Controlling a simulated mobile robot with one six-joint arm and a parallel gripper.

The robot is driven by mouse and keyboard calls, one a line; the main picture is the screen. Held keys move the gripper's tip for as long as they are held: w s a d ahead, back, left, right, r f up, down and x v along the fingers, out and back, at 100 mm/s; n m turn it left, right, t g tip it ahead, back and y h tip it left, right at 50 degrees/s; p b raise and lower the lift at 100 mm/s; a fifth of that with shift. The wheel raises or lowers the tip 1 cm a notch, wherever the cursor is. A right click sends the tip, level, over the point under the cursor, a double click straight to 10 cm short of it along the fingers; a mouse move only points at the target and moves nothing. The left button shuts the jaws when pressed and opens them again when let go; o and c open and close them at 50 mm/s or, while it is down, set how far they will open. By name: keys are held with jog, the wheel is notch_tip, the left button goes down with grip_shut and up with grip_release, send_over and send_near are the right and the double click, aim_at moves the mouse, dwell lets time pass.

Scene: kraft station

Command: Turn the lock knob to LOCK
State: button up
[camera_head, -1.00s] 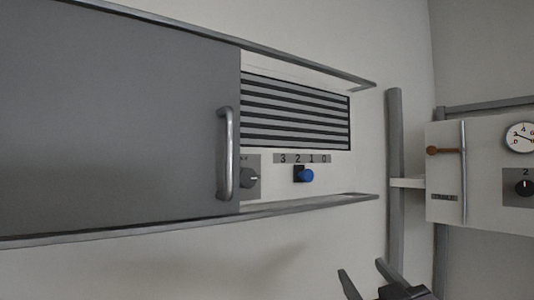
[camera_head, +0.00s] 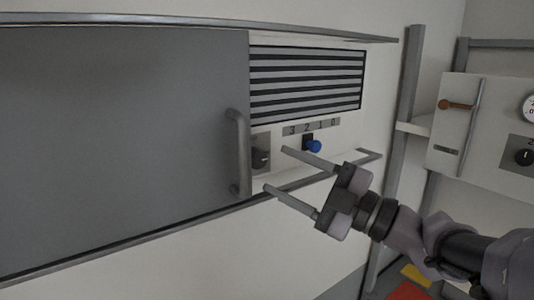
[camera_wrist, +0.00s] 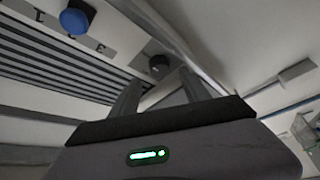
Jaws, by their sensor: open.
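A dark round knob (camera_head: 261,158) sits on a grey plate on the white panel, just right of the sliding door's handle. Its label is too small to read, so I cannot confirm that it is the lock knob, and its pointer is unclear now. My gripper (camera_head: 275,168) is open and empty, with its fingers pointing left towards this knob. In the wrist view the dark knob (camera_wrist: 159,65) shows beyond and between the fingertips (camera_wrist: 160,80), apparently untouched.
The grey door (camera_head: 120,140) with its bar handle (camera_head: 239,150) is close left of the fingertips. A blue slider knob (camera_head: 314,147) sits under the numbers 3 2 1 0, below a striped grille (camera_head: 305,82). A rail runs below. Another panel (camera_head: 458,125) with a dial stands at right.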

aim_at(260, 161)
jog(key=x, duration=0.4)
jog(key=shift+a+p, duration=0.1)
jog(key=shift+p, duration=0.3)
jog(key=shift+c, duration=0.2)
grip_shut()
